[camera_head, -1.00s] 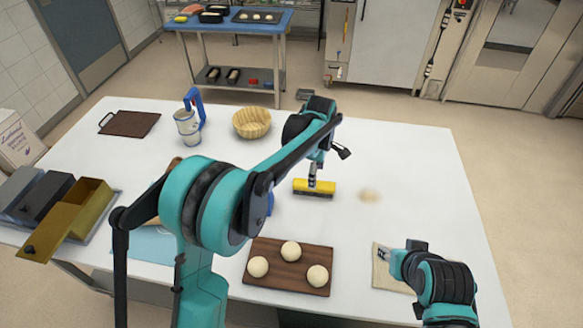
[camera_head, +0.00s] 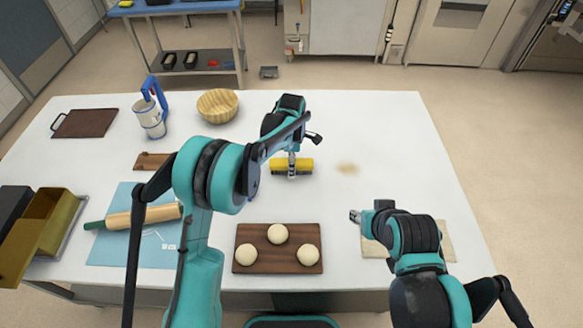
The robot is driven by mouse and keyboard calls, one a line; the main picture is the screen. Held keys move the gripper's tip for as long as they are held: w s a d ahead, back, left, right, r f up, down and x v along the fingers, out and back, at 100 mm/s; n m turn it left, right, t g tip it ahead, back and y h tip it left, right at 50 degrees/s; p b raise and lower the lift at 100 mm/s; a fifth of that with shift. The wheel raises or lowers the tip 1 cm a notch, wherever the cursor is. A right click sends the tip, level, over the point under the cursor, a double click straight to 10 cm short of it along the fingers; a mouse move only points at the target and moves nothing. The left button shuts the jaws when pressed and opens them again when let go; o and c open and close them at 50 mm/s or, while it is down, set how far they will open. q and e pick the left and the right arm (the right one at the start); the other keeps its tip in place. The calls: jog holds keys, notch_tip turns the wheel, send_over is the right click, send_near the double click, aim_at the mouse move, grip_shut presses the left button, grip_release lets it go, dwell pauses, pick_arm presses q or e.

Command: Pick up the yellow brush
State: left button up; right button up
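The yellow brush (camera_head: 302,166) lies on the white table near its middle, with dark bristles along its near edge. My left gripper (camera_head: 292,171) reaches down over the middle of the brush, and its fingers overlap it in the picture. Whether the fingers are closed on the brush is too small to tell. My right gripper (camera_head: 355,216) is low over the table at the right, beside the beige cloth, with nothing seen in it; its finger gap is unclear.
A dark board with dough balls (camera_head: 279,262) lies at the front. A beige cloth (camera_head: 436,246), rolling pin (camera_head: 150,214) on a blue mat (camera_head: 112,250), wooden bowl (camera_head: 217,105) and blue-handled jug (camera_head: 151,121) are around. The table's right side is mostly clear.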

pick_arm(q)
jog(key=shift+r, duration=0.1)
jog(key=c, duration=1.3)
jog(key=shift+r, duration=0.65)
notch_tip(320, 180, up, 3)
jog(key=shift+f+p, duration=0.1)
jog(key=shift+p, duration=0.6)
jog(key=s+d+r+p, duration=0.2)
jog(key=d+r, duration=0.5)
jog(key=d, duration=0.4)
jog(key=shift+s+d, duration=0.2)
